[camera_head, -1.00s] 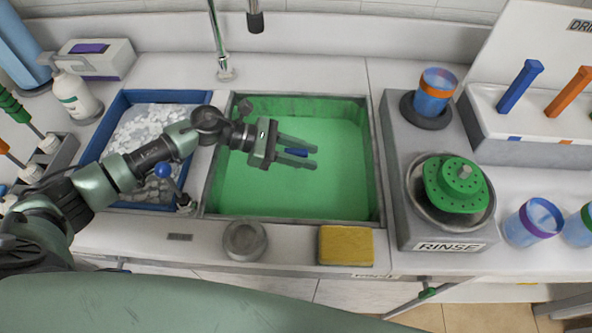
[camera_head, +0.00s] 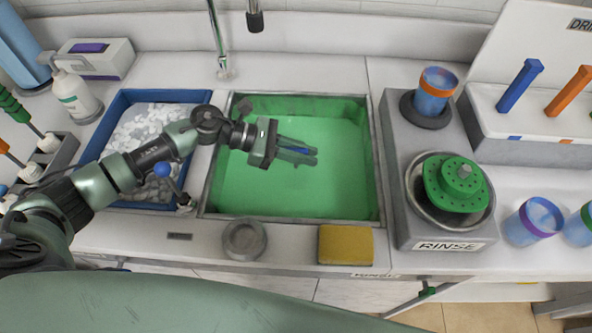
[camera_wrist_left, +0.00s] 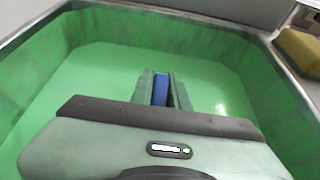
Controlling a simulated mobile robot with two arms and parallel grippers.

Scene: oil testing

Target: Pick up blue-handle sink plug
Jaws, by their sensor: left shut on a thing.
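My left gripper (camera_head: 300,151) is inside the sink, over the green sink interior. It is shut on the blue handle of the sink plug (camera_wrist_left: 160,90), which shows between the two fingers in the left wrist view. In the head view only a sliver of blue shows between the fingers. The rest of the plug is hidden by the gripper. The sink (camera_head: 290,198) has a green inside and a grey rim. My right gripper is not in view.
A blue tray (camera_head: 116,107) of white pieces lies left of the sink. A yellow sponge (camera_head: 346,246) and a grey round cup (camera_head: 244,240) sit on the front edge. The rinse unit (camera_head: 395,200) stands to the right, and a faucet (camera_head: 218,45) behind.

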